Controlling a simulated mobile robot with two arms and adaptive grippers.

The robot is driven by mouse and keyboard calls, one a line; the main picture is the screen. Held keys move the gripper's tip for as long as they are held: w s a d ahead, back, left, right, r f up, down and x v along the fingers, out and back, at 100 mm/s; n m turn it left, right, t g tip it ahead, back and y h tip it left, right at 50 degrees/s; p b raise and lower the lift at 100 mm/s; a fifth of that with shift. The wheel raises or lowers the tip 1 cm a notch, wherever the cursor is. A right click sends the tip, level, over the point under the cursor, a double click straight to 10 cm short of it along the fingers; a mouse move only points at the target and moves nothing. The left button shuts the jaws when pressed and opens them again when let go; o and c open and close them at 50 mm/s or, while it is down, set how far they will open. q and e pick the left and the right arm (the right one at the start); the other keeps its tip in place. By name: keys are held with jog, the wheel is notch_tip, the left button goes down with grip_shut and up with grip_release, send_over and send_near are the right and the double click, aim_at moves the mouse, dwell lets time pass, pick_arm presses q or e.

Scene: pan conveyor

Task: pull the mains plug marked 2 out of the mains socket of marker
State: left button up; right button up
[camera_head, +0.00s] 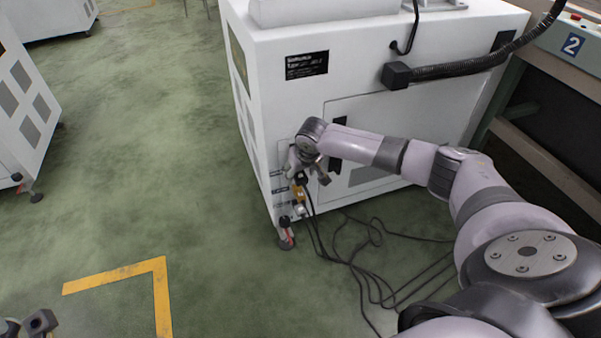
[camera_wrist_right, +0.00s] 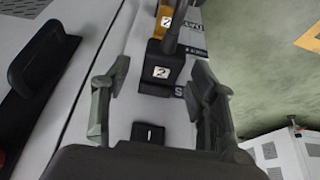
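The black mains plug marked 2 (camera_wrist_right: 162,72) sits on the white panel in the right wrist view, with a white 2 label on its face. My right gripper (camera_wrist_right: 160,80) is open, with one finger on each side of the plug; contact is not visible. In the head view my right gripper (camera_head: 311,172) is low at the front corner of the white machine (camera_head: 360,110), and the plug cannot be made out there. The socket behind the plug is hidden. Part of my left gripper (camera_head: 32,325) shows at the bottom left corner, far from the machine.
An orange connector (camera_wrist_right: 164,22), also labelled 2, is beyond the plug. A small black fitting (camera_wrist_right: 147,134) is nearer the gripper. A black handle (camera_wrist_right: 38,68) is at the left. Black cables (camera_head: 365,265) trail over the floor. The green floor (camera_head: 150,170) left of the machine is clear.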

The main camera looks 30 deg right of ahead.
grip_shut()
dwell(0.9)
